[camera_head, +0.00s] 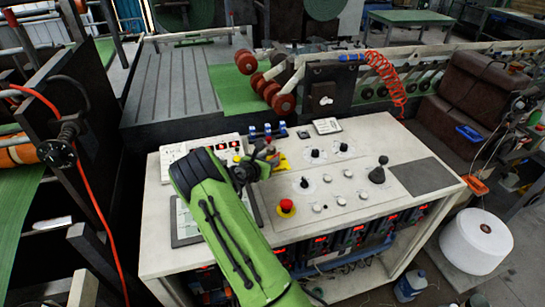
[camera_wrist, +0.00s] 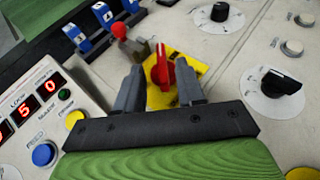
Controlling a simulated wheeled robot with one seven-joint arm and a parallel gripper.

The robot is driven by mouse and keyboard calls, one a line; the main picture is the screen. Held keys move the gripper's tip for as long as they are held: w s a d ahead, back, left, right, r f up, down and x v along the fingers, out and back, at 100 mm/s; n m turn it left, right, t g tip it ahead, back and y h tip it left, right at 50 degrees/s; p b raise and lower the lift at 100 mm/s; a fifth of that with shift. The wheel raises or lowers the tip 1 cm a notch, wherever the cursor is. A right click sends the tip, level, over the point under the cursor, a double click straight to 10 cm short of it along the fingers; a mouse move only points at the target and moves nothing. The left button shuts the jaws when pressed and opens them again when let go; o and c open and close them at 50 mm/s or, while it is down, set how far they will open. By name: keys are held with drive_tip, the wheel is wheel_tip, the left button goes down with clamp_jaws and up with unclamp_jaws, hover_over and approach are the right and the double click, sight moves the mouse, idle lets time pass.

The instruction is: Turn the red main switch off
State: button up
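The red main switch (camera_wrist: 162,70) is a rotary knob on a yellow plate (camera_wrist: 188,66) on the control desk. In the wrist view it sits just beyond and between the two fingers of my gripper (camera_wrist: 160,85). The fingers are apart, with the knob showing between their tips; I cannot tell whether they touch it. In the head view my green arm reaches over the desk, and my gripper (camera_head: 262,160) is at the yellow plate (camera_head: 281,163). The knob is mostly hidden there.
The desk top (camera_head: 335,220) holds a red mushroom button (camera_head: 286,205), black knobs and a black joystick (camera_head: 379,170). Blue-and-white switches (camera_wrist: 103,13) and a small red-tipped lever (camera_wrist: 119,31) stand close to the main switch. A panel with red digits (camera_wrist: 28,108) is at the left.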

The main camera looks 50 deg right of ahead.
sight(274, 156)
drive_tip(key=x, duration=0.4)
drive_tip(key=shift+d+f, duration=0.1)
drive_tip(key=shift+d, duration=0.25)
clamp_jaws()
